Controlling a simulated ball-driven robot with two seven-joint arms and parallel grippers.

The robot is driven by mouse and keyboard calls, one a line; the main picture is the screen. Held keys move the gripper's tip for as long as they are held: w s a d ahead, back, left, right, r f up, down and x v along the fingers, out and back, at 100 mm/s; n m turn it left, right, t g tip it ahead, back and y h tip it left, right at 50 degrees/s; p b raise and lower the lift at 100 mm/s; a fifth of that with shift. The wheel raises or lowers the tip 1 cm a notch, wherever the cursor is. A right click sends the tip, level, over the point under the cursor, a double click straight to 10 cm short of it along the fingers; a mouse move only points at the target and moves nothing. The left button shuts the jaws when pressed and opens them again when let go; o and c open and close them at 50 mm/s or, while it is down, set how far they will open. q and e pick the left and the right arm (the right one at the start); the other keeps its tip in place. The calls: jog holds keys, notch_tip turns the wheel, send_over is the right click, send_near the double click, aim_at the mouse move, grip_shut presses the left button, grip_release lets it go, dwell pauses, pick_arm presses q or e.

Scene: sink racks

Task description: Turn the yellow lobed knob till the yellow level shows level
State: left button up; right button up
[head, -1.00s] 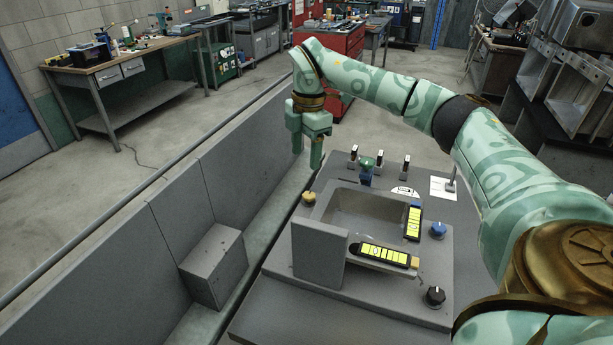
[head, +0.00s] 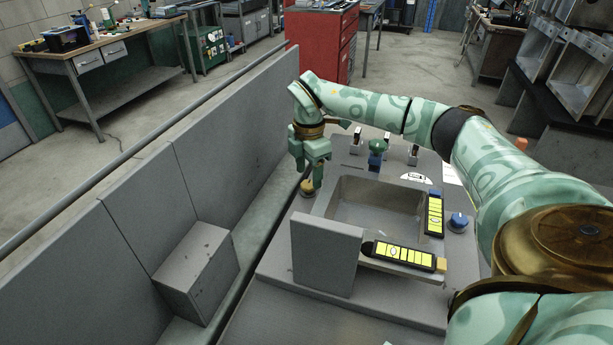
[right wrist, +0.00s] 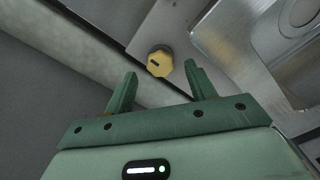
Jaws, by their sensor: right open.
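The yellow lobed knob (head: 307,188) sits at the left rear corner of the grey sink unit. It also shows in the right wrist view (right wrist: 160,62), with a dark mark on its top. My right gripper (head: 309,177) is open just above the knob. In the right wrist view its fingertips (right wrist: 161,69) lie either side of the knob, apart from it. The level with the yellow end (head: 405,256) lies along the front of the basin. Its bubble appears left of the middle, though it is small. My left gripper is not in view.
A second level (head: 435,214) lies along the basin's right side, near a blue knob (head: 458,222). A grey upright block (head: 325,255) stands at the front left. A green-topped fitting (head: 377,150) stands behind the basin. A grey wall (head: 235,130) runs along the left.

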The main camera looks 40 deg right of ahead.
aim_at(308, 186)
jog(key=shift+f, duration=1.3)
jog(key=c, duration=1)
jog(key=shift+o, duration=0.2)
jog(key=shift+r, duration=0.1)
